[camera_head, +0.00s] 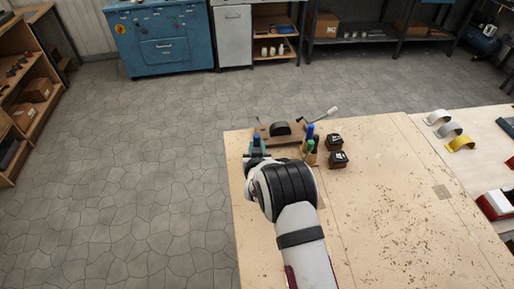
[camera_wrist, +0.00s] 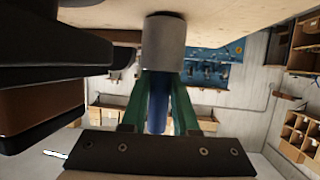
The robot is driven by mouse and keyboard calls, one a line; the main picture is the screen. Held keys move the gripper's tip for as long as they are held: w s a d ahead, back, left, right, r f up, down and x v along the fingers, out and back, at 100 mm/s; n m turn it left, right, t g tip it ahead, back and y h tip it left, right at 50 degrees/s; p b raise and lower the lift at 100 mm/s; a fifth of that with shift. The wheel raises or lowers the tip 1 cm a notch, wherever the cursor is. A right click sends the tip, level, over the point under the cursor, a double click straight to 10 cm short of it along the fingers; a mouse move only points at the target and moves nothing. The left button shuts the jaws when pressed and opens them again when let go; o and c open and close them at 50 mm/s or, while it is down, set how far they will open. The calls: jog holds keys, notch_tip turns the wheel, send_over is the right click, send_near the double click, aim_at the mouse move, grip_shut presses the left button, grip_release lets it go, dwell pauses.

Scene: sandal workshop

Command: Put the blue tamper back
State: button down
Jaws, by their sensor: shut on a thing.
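The blue tamper has a blue handle (camera_wrist: 158,108) and a grey cylindrical head (camera_wrist: 164,43) in the wrist view. My gripper (camera_wrist: 159,100) has green fingers, one on each side of the handle, and is shut on it. The head points toward the pale wooden tabletop in the wrist view; I cannot tell whether they touch. In the head view my gripper (camera_head: 257,150) is at the table's far left corner, in front of the wooden stand (camera_head: 265,131). My wrist and arm hide part of that area.
The stand carries a dark rounded piece (camera_head: 280,128). A holder (camera_head: 311,156) with blue- and green-topped tools stands right of my gripper. The middle of the workbench (camera_head: 400,190) is clear. Curved pieces (camera_head: 449,130) lie at right.

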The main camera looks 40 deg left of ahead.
jog(key=shift+f, duration=0.15)
jog(key=c, duration=0.7)
grip_release()
